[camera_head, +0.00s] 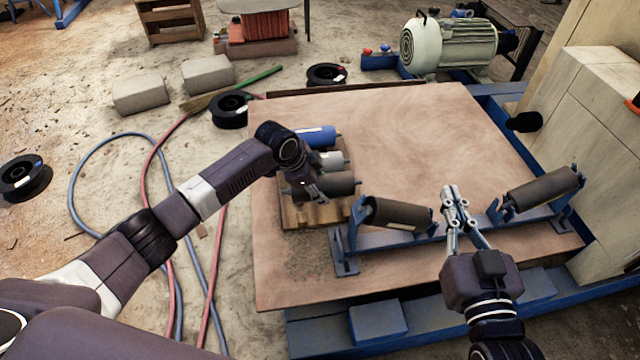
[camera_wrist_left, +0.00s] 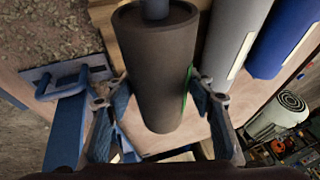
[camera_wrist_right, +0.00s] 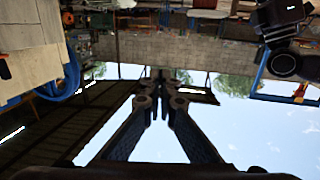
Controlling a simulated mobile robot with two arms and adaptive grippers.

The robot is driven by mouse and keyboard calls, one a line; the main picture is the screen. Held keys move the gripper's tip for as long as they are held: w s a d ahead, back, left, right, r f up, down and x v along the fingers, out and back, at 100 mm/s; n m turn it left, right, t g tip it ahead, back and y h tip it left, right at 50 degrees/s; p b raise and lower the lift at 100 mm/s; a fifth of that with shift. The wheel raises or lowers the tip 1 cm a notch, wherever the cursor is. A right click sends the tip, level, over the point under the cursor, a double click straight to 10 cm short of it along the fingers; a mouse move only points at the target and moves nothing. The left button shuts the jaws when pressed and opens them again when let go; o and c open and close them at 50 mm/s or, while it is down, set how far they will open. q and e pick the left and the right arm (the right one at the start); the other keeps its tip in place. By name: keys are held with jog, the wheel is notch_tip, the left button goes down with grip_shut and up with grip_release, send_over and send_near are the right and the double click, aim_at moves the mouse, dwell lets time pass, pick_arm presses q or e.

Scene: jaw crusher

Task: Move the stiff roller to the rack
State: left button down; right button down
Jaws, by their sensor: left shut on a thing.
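Three rollers lie side by side on a slatted wooden rack (camera_head: 290,214): a blue one (camera_head: 318,137), a light grey one (camera_head: 328,160) and a dark one (camera_head: 338,184). My left gripper (camera_head: 312,190) is at the dark roller. In the left wrist view its fingers (camera_wrist_left: 160,100) are on either side of this dark roller (camera_wrist_left: 155,65), shut on it. The grey roller (camera_wrist_left: 232,45) and blue roller (camera_wrist_left: 285,35) are beside it. My right gripper (camera_head: 454,192) is shut and empty, in front of the blue frame. Its fingertips meet in the right wrist view (camera_wrist_right: 161,80).
A blue bracket frame (camera_head: 470,224) on the brown board (camera_head: 410,130) carries two dark rollers, left (camera_head: 398,214) and right (camera_head: 543,195). A motor (camera_head: 450,45) stands behind. A pale block (camera_head: 590,130) bounds the right side. The board's back middle is clear.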

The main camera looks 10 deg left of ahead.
pick_arm(q)
jog(key=shift+w+f, duration=0.1)
jog(key=shift+f, duration=0.4)
pick_arm(e)
jog(key=shift+a+r+t+y, duration=0.15)
jog(key=shift+r+t, duration=0.2)
jog(key=shift+r, duration=0.5)
jog(key=shift+a+r+t+y, duration=0.15)
jog(key=shift+r+t, duration=0.2)
jog(key=shift+r, duration=0.45)
jog(key=shift+d, duration=0.1)
jog(key=shift+f, duration=0.2)
jog(key=shift+s+d+f+g+h, duration=0.15)
jog(key=shift+f+g, duration=0.35)
jog(key=shift+f, duration=0.5)
jog(key=shift+w+d+f+g+h, duration=0.1)
jog(key=shift+d+f+g+h, duration=0.3)
jog(key=shift+f, duration=0.6)
jog(key=shift+a+f, duration=0.15)
jog(key=shift+a, duration=0.05)
